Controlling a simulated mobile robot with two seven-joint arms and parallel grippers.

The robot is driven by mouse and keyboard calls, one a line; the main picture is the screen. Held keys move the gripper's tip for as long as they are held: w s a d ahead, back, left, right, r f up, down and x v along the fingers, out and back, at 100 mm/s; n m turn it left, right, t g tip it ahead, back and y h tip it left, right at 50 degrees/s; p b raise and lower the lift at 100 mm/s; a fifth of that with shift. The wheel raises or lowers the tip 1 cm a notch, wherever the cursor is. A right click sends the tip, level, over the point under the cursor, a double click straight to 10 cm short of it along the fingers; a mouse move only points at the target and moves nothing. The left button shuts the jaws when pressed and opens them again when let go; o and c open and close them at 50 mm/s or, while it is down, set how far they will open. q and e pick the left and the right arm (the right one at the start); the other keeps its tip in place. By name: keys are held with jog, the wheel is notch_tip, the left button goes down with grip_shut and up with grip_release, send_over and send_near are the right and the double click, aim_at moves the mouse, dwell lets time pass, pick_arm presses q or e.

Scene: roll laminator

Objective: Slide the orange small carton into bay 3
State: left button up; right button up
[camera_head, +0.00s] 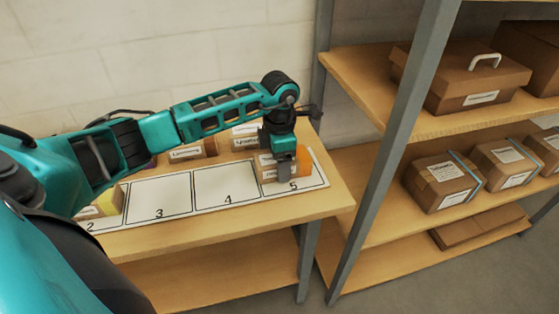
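The orange small carton (304,161) stands over bay 5, at the right end of the white numbered mat (227,206). My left gripper (284,172) points down at this carton, in front of it and hiding part of it. I cannot tell whether the fingers are apart, or only touching it. Bay 3 (159,195) is empty, and so is bay 4 (226,184) between it and the carton. My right gripper is out of view.
A yellowish carton (108,203) stands at bay 2, partly behind my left arm. Labelled cartons (188,151) line the table's back. A grey shelf post (394,150) rises right of the table, before shelves holding brown boxes (444,181).

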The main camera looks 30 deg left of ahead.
aim_at(267, 160)
pick_arm(q)
jog(key=shift+c, duration=0.5)
jog(key=shift+s+a+p, duration=0.55)
jog(key=shift+s+a, duration=0.45)
jog(key=shift+s, duration=0.15)
jog(key=shift+s+a+p, duration=0.35)
jog(key=shift+s+a, duration=0.6)
jog(key=shift+s, duration=0.2)
jog(key=shift+s+a+p, duration=0.3)
jog(key=shift+s+a, duration=0.6)
jog(key=shift+s, duration=0.2)
jog(key=shift+s+a+p, duration=0.3)
jog(key=shift+s+a, duration=0.95)
jog(key=shift+s, duration=0.25)
jog(key=shift+s+a+p, duration=0.35)
jog(key=shift+s+a, duration=0.9)
jog(key=shift+s, duration=0.25)
jog(key=shift+s+a+p, duration=0.3)
jog(key=shift+s+a, duration=0.95)
jog(key=shift+s, duration=0.25)
jog(key=shift+s+a, duration=1.45)
jog(key=shift+s, duration=0.25)
jog(key=shift+s+a, duration=1.4)
jog(key=shift+s, duration=0.3)
jog(key=o, duration=1.2)
jog(key=shift+o, duration=0.3)
jog(key=shift+r, duration=3.05)
